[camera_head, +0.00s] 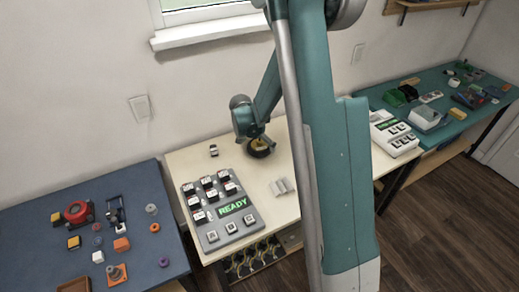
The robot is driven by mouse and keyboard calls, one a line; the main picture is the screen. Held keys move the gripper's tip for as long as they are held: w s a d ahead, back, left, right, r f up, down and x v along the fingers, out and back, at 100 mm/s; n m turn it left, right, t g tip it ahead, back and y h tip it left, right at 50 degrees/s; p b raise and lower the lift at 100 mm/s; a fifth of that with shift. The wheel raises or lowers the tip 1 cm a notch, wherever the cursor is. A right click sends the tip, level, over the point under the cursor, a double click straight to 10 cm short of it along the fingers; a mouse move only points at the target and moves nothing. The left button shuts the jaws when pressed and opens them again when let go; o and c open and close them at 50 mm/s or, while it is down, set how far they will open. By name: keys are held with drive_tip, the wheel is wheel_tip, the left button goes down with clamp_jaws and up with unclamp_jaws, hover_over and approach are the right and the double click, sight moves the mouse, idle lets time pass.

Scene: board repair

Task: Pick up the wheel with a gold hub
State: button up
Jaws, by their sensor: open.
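The wheel with a gold hub (262,151) is a dark round ring with a gold centre. It lies on the cream table (190,160), toward its back edge. My gripper (256,137) is directly above the wheel, pointing down at it, and is open. The fingers are small and partly hidden by my wrist, so I cannot tell whether they touch the wheel or reach around it.
A grey device with a READY screen (222,220) stands front left of the wheel. A small dark-and-white part (213,150) lies to the left. A light grey bracket (283,187) lies in front. My arm hides the table's right part. A blue table (50,215) holds several parts.

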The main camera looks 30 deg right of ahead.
sight(260, 140)
drive_tip(key=shift+x, duration=0.75)
drive_tip(key=c, duration=1.2)
drive_tip(key=shift+r, duration=0.1)
drive_tip(key=shift+r+p, duration=1.05)
drive_tip(key=shift+r, duration=3.9)
